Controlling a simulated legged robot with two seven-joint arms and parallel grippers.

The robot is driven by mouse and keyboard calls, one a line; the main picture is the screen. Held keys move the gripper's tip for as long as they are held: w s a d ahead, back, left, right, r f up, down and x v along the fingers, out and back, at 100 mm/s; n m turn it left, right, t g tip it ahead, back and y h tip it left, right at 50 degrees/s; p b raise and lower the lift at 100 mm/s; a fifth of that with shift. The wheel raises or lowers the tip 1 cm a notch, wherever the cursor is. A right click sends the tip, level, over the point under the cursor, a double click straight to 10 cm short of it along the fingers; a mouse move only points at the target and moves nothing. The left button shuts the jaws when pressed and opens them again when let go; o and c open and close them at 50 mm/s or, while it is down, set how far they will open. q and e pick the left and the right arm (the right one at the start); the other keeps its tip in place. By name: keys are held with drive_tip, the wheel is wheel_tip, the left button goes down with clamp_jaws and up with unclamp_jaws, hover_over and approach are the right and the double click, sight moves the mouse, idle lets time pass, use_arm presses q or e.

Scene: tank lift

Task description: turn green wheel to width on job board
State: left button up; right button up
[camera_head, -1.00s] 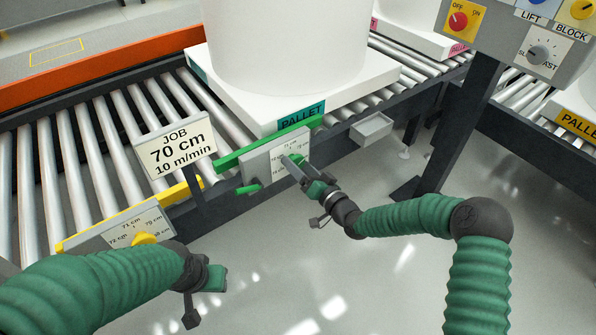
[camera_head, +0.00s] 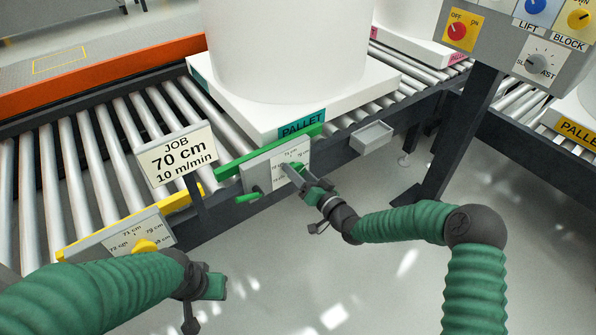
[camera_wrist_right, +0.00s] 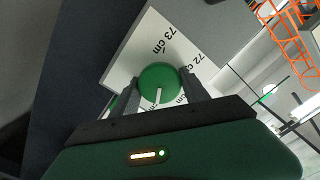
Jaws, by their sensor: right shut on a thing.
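The green wheel (camera_wrist_right: 160,83) sits on a white dial plate (camera_head: 282,165) fixed to the conveyor side. In the right wrist view its white pointer line points toward the bottom of the picture; 73 cm and 72 cm marks show on the plate. My right gripper (camera_head: 294,173) is shut on the wheel, with a finger on each side of it (camera_wrist_right: 158,92). The job board (camera_head: 177,154) reads 70 cm and 10 m/min. My left gripper (camera_head: 214,286) hangs low, away from the wheel; its finger opening is not clear.
A yellow wheel (camera_head: 145,246) with its own dial plate sits at the left. A white tank on a pallet (camera_head: 255,118) stands on the rollers behind the green guide rail (camera_head: 240,160). A control box (camera_head: 522,40) stands on a post at the right. The floor in front is clear.

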drive_tip(key=o, duration=1.4)
drive_tip(key=shift+d+f, duration=0.1)
drive_tip(key=shift+c, duration=0.2)
drive_tip(key=p+v, duration=0.7)
drive_tip(key=v, duration=0.9)
drive_tip(key=shift+s+d, duration=0.25)
drive_tip(key=shift+s, duration=0.1)
